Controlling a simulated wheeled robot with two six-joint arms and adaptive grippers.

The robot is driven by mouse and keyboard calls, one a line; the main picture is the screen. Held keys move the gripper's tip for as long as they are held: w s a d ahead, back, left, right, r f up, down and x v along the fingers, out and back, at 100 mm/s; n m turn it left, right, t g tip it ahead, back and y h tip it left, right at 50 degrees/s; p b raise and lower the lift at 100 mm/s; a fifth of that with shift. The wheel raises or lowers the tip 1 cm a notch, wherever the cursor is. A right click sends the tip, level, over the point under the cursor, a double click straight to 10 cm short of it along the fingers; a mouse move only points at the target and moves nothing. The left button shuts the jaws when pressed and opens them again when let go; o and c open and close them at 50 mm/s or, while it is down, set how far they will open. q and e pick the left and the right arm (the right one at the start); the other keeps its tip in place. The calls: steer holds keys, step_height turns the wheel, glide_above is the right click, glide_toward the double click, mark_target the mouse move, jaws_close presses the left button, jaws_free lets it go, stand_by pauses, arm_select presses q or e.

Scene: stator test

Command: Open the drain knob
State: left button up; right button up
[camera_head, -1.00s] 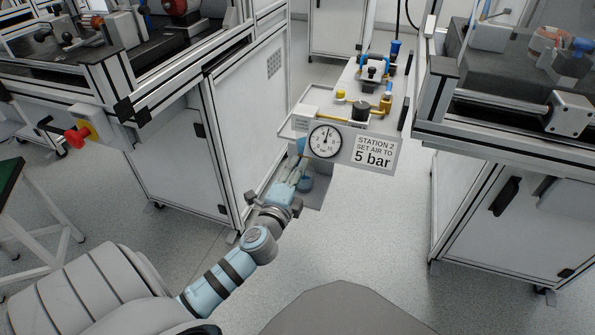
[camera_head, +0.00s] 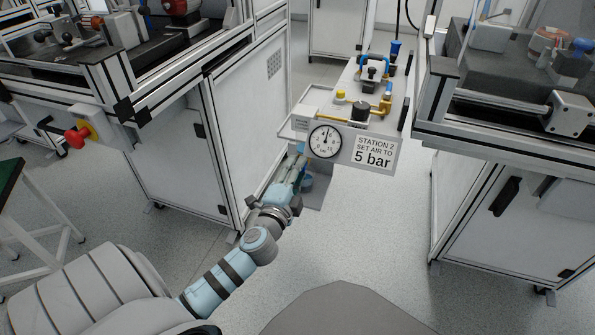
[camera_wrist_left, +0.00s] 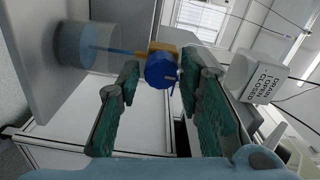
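The drain knob (camera_wrist_left: 161,72) is a round blue knob on a brass fitting in the left wrist view. A clear bowl (camera_wrist_left: 85,45) with a thin blue tube sits to its left. My left gripper (camera_wrist_left: 160,75) is open, with its dark green finger pads on either side of the knob; I cannot tell whether they touch it. In the head view my left gripper (camera_head: 296,170) is under the front of the station panel, and the knob is not clear there. A drain label (camera_wrist_left: 265,84) with open and closed marks is at the right. My right gripper is not in view.
The station unit carries a dial gauge (camera_head: 325,141) and a sign (camera_head: 373,154) reading "Station 2 set air to 5 bar". A white cabinet (camera_head: 180,150) stands close on the left, a workbench (camera_head: 500,190) on the right. The floor between is clear.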

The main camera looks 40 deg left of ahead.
arm_select(q)
steer(key=shift+o, duration=0.5)
steer(key=v, duration=1.2)
